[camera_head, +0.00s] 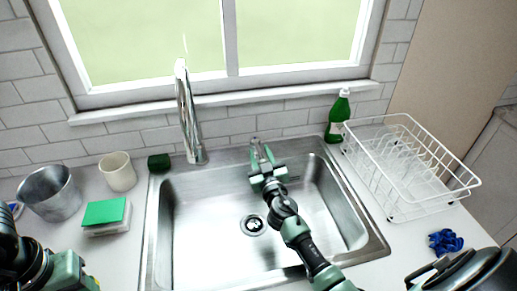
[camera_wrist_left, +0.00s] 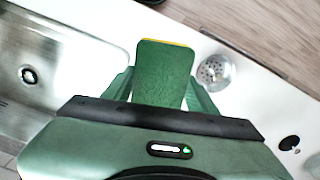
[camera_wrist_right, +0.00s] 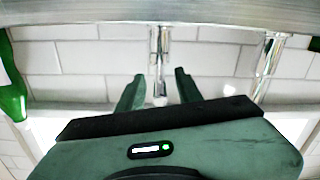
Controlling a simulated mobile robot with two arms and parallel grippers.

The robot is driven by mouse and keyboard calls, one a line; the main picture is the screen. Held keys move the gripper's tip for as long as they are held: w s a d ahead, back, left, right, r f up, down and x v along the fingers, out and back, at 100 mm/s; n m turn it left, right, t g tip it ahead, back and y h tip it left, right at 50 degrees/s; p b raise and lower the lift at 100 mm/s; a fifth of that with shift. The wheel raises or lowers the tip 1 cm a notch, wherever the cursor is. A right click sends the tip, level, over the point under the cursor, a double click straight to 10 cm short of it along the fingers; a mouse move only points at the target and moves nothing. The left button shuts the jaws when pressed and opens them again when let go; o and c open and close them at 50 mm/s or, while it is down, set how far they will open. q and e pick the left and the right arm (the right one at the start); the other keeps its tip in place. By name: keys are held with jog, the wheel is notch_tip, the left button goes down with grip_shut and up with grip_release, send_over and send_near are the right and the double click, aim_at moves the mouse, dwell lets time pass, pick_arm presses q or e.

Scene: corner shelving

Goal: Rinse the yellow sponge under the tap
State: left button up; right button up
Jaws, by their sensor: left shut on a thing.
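The sponge (camera_wrist_left: 165,72), green on its broad face with a yellow edge, is in the left wrist view. My left gripper (camera_wrist_left: 158,90) is shut on it, over the counter beside the sink. In the head view only part of my left arm shows at lower left; the sponge is not visible there. The chrome tap (camera_head: 188,115) stands at the sink's back left. My right gripper (camera_head: 263,165) is at the sink's back edge by a small chrome fitting (camera_wrist_right: 158,60). Its fingers are apart, with the fitting beyond and between them; contact cannot be told.
The steel sink (camera_head: 200,220) is empty. On the left counter are a metal pot (camera_head: 50,195), a cream cup (camera_head: 118,172), a green-topped white block (camera_head: 105,214) and a dark green block (camera_head: 159,163). A green bottle (camera_head: 338,118) and white dish rack (camera_head: 408,165) stand right.

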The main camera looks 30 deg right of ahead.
aim_at(258, 149)
jog(key=shift+x, duration=1.3)
grip_shut()
dwell(0.5)
